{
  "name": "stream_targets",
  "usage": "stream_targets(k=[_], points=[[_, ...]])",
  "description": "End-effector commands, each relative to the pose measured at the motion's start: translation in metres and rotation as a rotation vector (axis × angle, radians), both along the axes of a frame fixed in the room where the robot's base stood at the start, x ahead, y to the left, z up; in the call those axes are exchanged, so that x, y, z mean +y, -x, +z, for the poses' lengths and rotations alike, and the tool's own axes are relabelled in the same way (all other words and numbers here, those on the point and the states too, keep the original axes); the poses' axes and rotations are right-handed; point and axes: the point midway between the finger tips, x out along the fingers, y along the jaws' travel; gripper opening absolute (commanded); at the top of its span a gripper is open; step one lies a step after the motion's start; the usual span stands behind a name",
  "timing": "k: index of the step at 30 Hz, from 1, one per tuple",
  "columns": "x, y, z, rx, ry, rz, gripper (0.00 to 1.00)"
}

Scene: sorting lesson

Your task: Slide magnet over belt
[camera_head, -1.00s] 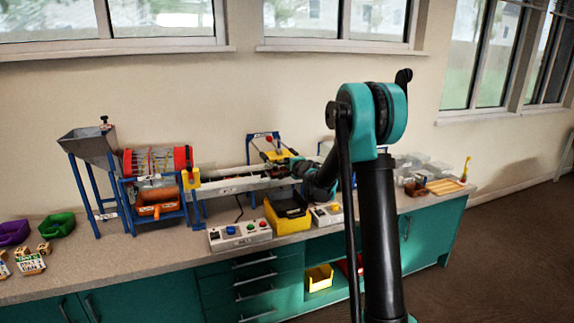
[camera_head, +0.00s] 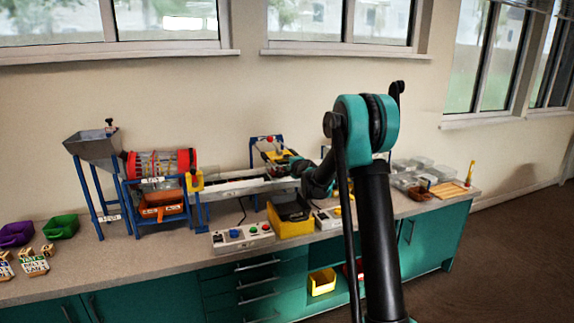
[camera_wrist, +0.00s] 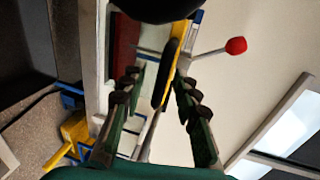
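The magnet unit appears to be the yellow block (camera_head: 275,156) under a blue frame (camera_head: 265,141) at the back of the bench, over the right part of the long belt (camera_head: 240,185). In the wrist view its yellow plate (camera_wrist: 177,62) carries a black oblong handle (camera_wrist: 167,76), and a lever with a red ball (camera_wrist: 236,46) sticks out to the right. My gripper (camera_wrist: 160,105) is open, one finger on each side of the handle's near end, with gaps visible. In the head view my gripper (camera_head: 287,165) is at the unit, small and partly hidden by my arm.
A yellow tub (camera_head: 291,228) and a button box (camera_head: 240,237) stand in front of the belt. A red drum (camera_head: 160,163) and a grey hopper (camera_head: 92,147) are to the left. Clear trays (camera_head: 420,170) and a wooden tray (camera_head: 449,190) lie to the right.

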Motion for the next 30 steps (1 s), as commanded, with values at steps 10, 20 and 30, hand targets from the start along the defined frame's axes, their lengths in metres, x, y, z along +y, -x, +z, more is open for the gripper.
stream_targets(k=[10,20,30], points=[[-0.004,0.011,0.003,0.0,0.0,0.0,0.3],[-0.023,0.069,0.016,0.0,0.0,-0.002,0.3],[-0.035,0.108,0.025,0.0,0.0,0.0,0.3]])
